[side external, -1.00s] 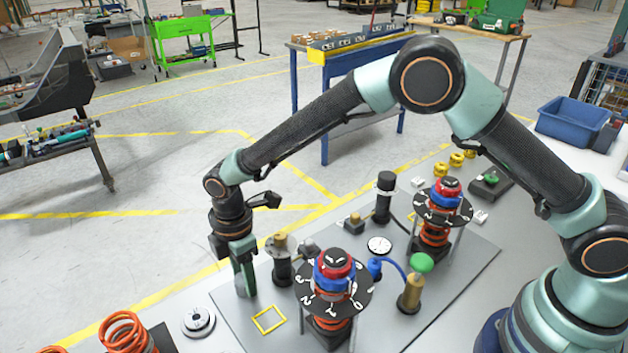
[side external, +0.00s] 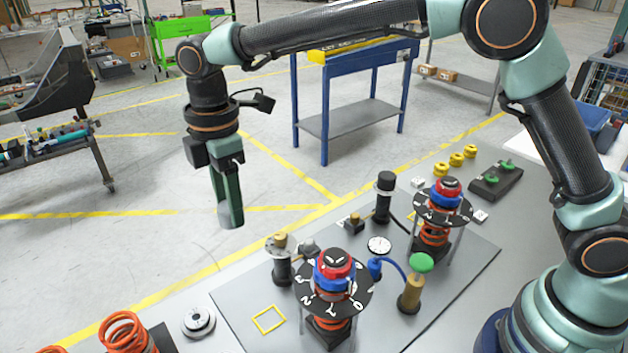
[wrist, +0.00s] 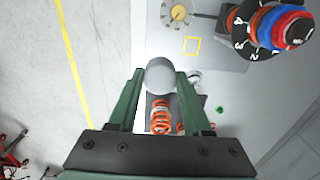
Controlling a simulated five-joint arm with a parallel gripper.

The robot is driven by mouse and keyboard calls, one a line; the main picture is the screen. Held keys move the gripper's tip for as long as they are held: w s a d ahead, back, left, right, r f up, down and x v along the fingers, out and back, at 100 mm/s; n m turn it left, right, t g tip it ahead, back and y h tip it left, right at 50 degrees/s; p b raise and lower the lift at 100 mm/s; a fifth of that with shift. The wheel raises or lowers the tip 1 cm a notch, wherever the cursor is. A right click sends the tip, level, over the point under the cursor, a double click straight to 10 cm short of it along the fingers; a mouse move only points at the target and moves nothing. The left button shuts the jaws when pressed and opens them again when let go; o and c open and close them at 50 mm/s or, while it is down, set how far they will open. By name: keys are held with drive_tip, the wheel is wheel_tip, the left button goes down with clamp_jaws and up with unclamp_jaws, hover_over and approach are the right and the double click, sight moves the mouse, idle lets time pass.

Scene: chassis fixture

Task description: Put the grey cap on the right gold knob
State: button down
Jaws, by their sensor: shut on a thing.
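My gripper (side external: 228,205) is shut on the grey cap (side external: 231,216), a smooth rounded piece held between the green fingertips. In the wrist view my gripper (wrist: 160,84) has the cap (wrist: 160,74) between its two fingers. The cap hangs in the air, above and left of the fixture plate. A gold knob (side external: 280,240) tops a short dark post at the plate's left, below and right of the cap and apart from it. A small gold piece (side external: 354,217) sits on a block farther back. I cannot tell which is the right gold knob.
Two dial towers with red and blue tops, the near one (side external: 333,272) and the far one (side external: 441,205), stand on the plate. A tall black post (side external: 384,195) and a green-topped gold cylinder (side external: 412,288) also rise there. Orange springs (side external: 125,333) lie front left.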

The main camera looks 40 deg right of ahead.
wheel_tip(320, 180, up, 2)
drive_tip(key=shift+r, duration=0.1)
drive_tip(key=shift+d, duration=0.35)
hover_over(280, 235)
wheel_tip(280, 235, down, 2)
drive_tip(key=shift+f, duration=2.2)
drive_tip(key=shift+f, duration=0.15)
drive_tip(key=shift+f, duration=1.05)
drive_tip(key=shift+f, duration=0.1)
drive_tip(key=shift+f, duration=0.4)
